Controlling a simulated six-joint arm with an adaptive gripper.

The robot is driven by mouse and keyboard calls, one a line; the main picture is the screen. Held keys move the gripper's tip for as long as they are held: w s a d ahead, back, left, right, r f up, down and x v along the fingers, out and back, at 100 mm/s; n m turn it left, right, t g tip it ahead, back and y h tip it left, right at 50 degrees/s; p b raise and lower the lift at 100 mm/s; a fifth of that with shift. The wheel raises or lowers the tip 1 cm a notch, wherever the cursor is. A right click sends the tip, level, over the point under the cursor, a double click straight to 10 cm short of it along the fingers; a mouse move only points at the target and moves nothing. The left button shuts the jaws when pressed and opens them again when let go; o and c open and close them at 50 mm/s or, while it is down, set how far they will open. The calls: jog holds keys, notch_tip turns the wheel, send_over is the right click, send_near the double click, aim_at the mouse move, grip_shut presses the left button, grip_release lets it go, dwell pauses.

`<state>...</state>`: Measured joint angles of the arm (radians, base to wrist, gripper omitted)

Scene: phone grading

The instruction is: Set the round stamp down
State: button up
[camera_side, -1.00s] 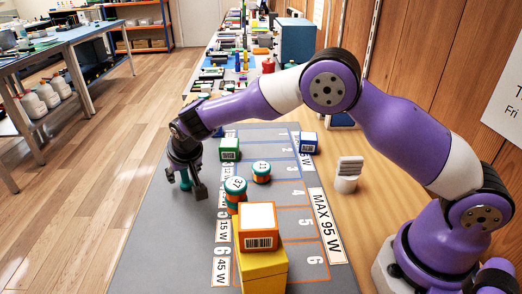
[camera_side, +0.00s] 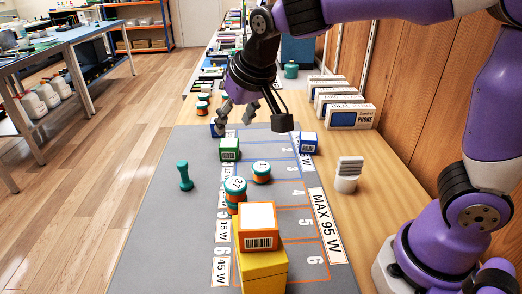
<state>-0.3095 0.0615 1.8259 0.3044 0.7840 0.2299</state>
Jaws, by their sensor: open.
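The round stamp (camera_side: 185,176), teal with a narrow waist and wider ends, stands upright on the left part of the grey mat (camera_side: 160,225). Nothing touches it. My gripper (camera_side: 248,117) is open, with its fingers spread, and shows nothing between them. It hangs over the far end of the mat, behind and to the right of the stamp, well apart from it.
On the mat are a green box (camera_side: 230,149), blue boxes (camera_side: 308,143), numbered round pieces (camera_side: 261,172) and an orange box (camera_side: 258,226) on a yellow box (camera_side: 262,268). White phone boxes (camera_side: 350,117) stand at the right. The mat's left side is mostly clear.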

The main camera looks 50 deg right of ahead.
jog(key=s+d+n, duration=0.1)
jog(key=s+d, duration=0.1)
jog(key=s, duration=0.6)
jog(key=s+d+f+n, duration=0.1)
jog(key=s+d, duration=0.2)
jog(key=s, duration=0.5)
jog(key=shift+d+y, duration=0.35)
jog(key=shift+y, duration=0.05)
